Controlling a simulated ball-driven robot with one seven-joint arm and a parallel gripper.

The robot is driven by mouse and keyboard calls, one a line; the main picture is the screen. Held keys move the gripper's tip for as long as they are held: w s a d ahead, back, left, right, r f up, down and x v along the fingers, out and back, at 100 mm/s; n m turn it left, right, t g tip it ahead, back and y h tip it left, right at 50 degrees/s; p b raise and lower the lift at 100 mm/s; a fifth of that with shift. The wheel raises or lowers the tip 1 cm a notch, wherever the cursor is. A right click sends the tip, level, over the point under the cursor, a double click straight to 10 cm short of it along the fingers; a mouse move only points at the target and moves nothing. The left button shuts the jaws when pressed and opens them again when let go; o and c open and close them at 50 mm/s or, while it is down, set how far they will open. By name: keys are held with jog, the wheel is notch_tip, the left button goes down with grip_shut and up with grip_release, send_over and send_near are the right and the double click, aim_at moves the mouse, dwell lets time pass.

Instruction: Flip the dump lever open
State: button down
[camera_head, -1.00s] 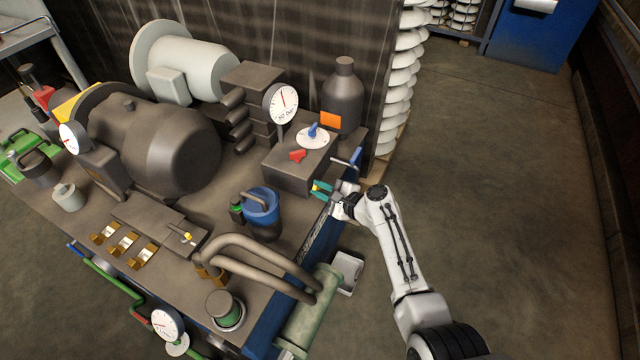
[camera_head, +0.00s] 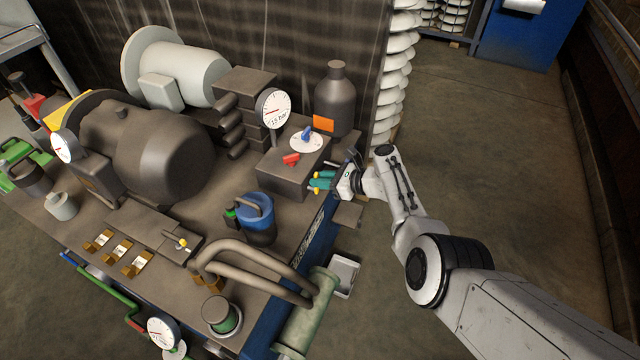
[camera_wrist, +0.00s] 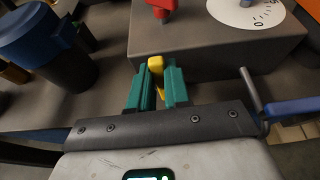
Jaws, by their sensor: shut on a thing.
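A lever with a blue grip (camera_wrist: 295,106) and a bare metal rod, which I take for the dump lever, shows at the right of the wrist view. It is beside my gripper's palm plate, very close to its right end; I cannot tell if they touch. In the head view it is mostly hidden by my wrist. My gripper (camera_head: 317,182) is at the right end of the grey valve block (camera_head: 285,175). Its teal fingers (camera_wrist: 157,88) are closed around a small yellow piece between their tips, which I cannot identify clearly. The fingers do not hold the blue grip.
A red knob (camera_head: 291,159) and a blue knob on a white dial (camera_head: 306,141) sit on the block. A pressure gauge (camera_head: 272,108) stands behind, its needle pointing left. A blue canister (camera_head: 254,218) is left of my gripper. Open floor lies right of the bench.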

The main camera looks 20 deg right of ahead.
dwell(0.4)
jog(key=shift+f, duration=0.1)
jog(key=c, duration=1.4)
grip_release()
jog(key=shift+o, duration=0.2)
jog(key=shift+d, duration=0.1)
jog(key=shift+s+d+r, duration=0.1)
jog(key=shift+d+r, duration=0.05)
jog(key=shift+r, duration=0.1)
jog(key=p+v, duration=0.6)
jog(key=v, duration=0.4)
jog(key=shift+d+f, duration=0.1)
jog(key=shift+d, duration=0.05)
